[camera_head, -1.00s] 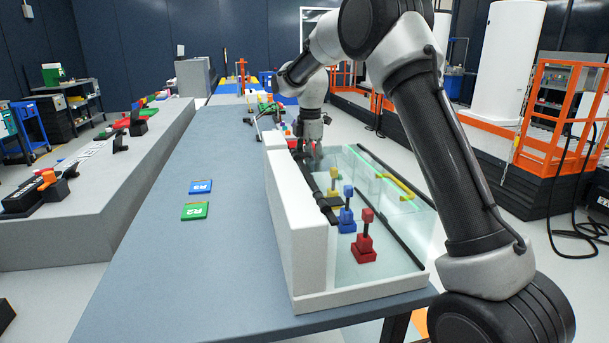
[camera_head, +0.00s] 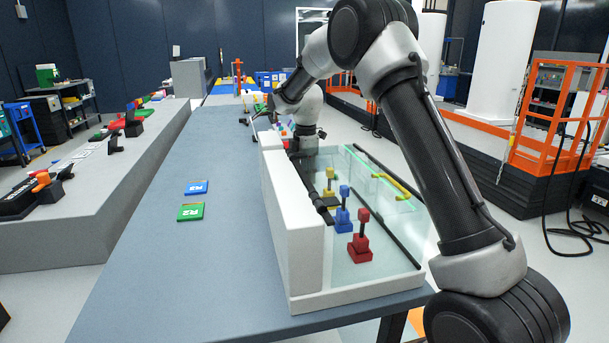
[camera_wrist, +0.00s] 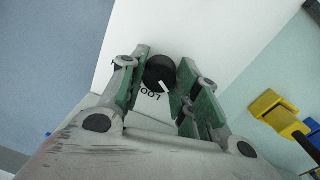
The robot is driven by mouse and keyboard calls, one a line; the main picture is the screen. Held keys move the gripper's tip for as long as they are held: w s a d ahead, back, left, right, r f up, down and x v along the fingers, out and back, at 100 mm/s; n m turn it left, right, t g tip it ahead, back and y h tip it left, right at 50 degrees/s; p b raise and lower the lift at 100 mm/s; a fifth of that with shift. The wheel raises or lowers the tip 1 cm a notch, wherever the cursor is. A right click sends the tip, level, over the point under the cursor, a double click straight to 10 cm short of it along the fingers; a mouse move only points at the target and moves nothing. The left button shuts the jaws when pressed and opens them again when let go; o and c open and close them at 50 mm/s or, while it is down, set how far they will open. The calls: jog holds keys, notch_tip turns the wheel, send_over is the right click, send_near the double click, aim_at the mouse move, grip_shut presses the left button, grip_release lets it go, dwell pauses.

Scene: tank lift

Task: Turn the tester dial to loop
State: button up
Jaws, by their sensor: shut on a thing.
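The tester dial (camera_wrist: 159,72) is a round black knob with a white pointer mark, on a white panel in the wrist view. My gripper (camera_wrist: 161,80) has its green-padded fingers on either side of the knob and is shut on it. The pointer mark faces the lower right, by the upside-down printed letters "LOO" (camera_wrist: 150,95); the rest of that label is hidden by the left finger. In the head view my gripper end is at the far end of the clear-walled tank (camera_head: 363,285), and the dial is not visible there.
Red (camera_head: 360,246), blue (camera_head: 343,219) and yellow (camera_head: 329,190) handled blocks stand in the tank. A yellow handle (camera_head: 390,186) is near its right side. Blue (camera_head: 196,187) and green (camera_head: 190,211) cards lie on the blue-grey table (camera_head: 180,270), whose front left is clear.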

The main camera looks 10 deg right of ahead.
jog(key=m, duration=0.5)
jog(key=shift+m, duration=0.4)
jog(key=m, duration=0.6)
jog(key=shift+h, duration=0.3)
jog(key=shift+r, duration=0.1)
jog(key=o, duration=1)
